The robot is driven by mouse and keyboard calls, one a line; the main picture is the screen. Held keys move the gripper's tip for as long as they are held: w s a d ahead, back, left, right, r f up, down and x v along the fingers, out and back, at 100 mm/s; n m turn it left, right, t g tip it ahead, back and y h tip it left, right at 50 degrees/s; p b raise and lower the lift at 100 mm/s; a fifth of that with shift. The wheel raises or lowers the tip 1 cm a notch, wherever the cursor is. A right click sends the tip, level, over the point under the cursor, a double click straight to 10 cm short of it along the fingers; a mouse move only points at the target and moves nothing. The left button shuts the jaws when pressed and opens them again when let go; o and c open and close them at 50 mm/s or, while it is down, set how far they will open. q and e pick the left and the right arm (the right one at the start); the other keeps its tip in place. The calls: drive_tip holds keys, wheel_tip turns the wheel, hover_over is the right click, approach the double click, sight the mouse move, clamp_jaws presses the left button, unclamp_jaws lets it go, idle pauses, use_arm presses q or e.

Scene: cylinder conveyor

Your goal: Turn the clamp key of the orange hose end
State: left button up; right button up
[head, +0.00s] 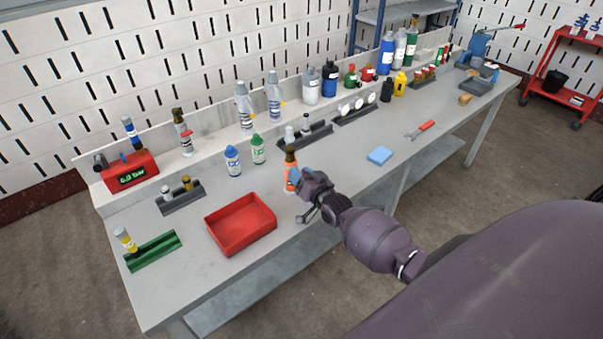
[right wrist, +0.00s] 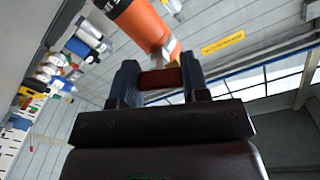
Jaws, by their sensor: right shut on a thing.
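The orange hose end (head: 290,180) stands upright on the bench, with a brown upper part, just right of the red tray. In the right wrist view its orange body (right wrist: 148,22) runs tilted above the fingers, with a brass-coloured part near its lower end. My right gripper (head: 297,177) is at the hose end's right side and partly covers it. In the right wrist view the right gripper (right wrist: 160,80) is shut on a dark red piece (right wrist: 158,79), which looks like the clamp key. The key's angle is hard to tell. My left gripper is not in view.
A red tray (head: 211,222) lies left of the hose end. Blue (head: 233,161) and green-capped (head: 258,149) bottles stand behind it. A blue block (head: 379,155) and a red-handled wrench (head: 420,130) lie to the right, with bare bench around them.

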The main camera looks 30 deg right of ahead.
drive_tip(key=shift+n, duration=1)
drive_tip(key=o, duration=0.9)
drive_tip(key=shift+o, duration=0.2)
drive_tip(key=s, duration=1.1)
drive_tip(key=shift+p, duration=0.4)
drive_tip(key=shift+w+d, duration=0.1)
